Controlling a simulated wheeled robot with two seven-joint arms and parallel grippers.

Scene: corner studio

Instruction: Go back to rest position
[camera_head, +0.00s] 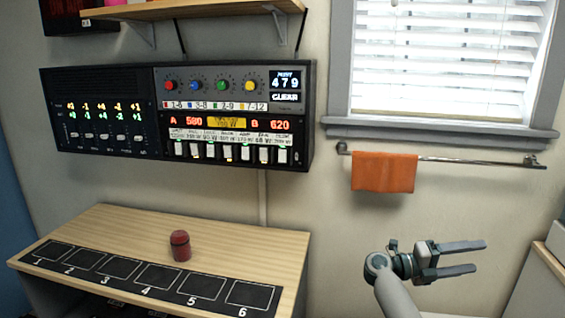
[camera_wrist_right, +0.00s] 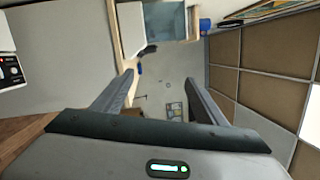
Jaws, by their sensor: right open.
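My right gripper (camera_head: 462,258) is open and empty, raised in front of the wall at the lower right of the head view, with its fingers pointing right. In the right wrist view its two fingers (camera_wrist_right: 160,90) are spread apart with nothing between them. My left gripper is not in view.
A wooden desk (camera_head: 230,232) at the lower left bears a red canister (camera_head: 180,245) and a numbered black strip (camera_head: 150,278). A control panel (camera_head: 225,115) hangs above it. An orange towel (camera_head: 384,173) hangs on a rail (camera_head: 480,160) below the window.

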